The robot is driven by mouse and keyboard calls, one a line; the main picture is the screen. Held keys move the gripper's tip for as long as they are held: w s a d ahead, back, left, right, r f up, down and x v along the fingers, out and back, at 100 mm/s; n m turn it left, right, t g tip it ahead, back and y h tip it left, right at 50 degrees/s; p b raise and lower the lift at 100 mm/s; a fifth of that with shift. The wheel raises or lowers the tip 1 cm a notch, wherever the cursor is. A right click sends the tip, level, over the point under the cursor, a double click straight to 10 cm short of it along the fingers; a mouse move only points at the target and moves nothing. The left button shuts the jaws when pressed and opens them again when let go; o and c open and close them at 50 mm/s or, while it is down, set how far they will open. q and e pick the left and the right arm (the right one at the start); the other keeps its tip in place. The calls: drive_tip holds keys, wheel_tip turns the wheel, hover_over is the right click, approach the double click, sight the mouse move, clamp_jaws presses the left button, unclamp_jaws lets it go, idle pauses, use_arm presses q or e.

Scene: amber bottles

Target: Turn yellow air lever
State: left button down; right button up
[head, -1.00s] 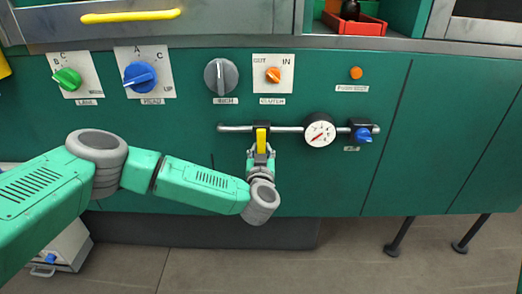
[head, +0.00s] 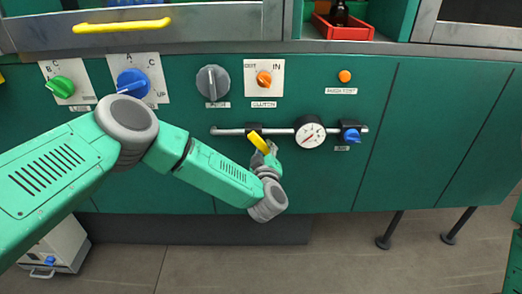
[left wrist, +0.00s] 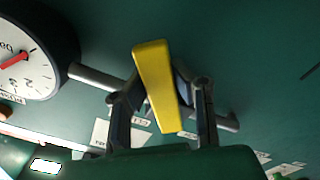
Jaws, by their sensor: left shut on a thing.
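The yellow air lever (head: 258,142) is on the thin metal pipe (head: 229,132) across the green panel, left of the round gauge (head: 309,134). It is tilted, its lower end to the right. My left gripper (head: 264,150) is shut on the lever, reaching it from below right. In the left wrist view the lever (left wrist: 158,86) stands between the two dark fingers of my left gripper (left wrist: 160,92), slightly slanted. The gripper hides part of the lever in the head view. My right gripper is not in view.
A blue knob (head: 351,135) is right of the gauge. Above are a grey knob (head: 212,82), an orange knob (head: 264,78), a blue knob (head: 132,82), a green knob (head: 61,87) and an orange button (head: 344,76). A red tray (head: 343,30) holds a dark bottle (head: 339,13).

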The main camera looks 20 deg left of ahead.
use_arm(q)
drive_tip(key=n, duration=0.1)
drive_tip(key=d+r+n, duration=0.1)
drive_tip(key=n, duration=0.3)
drive_tip(key=shift+w+d+r, duration=0.15)
drive_tip(key=shift+d+r, duration=0.1)
drive_tip(key=shift+r, duration=0.1)
drive_tip(key=shift+d+r+n+b, duration=0.1)
drive_tip(key=shift+r+n, duration=0.2)
drive_tip(key=shift+n, duration=0.55)
drive_tip(key=shift+d+r+n+b, duration=0.1)
drive_tip(key=shift+r+n, duration=0.2)
drive_tip(key=shift+n, duration=0.5)
drive_tip(key=shift+r+n+b, duration=0.1)
drive_tip(key=shift+r+n, duration=0.2)
drive_tip(key=shift+n, duration=0.55)
drive_tip(key=c, duration=1.3)
unclamp_jaws()
drive_tip(key=shift+r, duration=0.1)
drive_tip(key=shift+r, duration=0.1)
drive_tip(key=shift+s+d, duration=0.15)
drive_tip(key=shift+s, duration=0.2)
drive_tip(key=v, duration=1.1)
drive_tip(key=shift+s, duration=0.1)
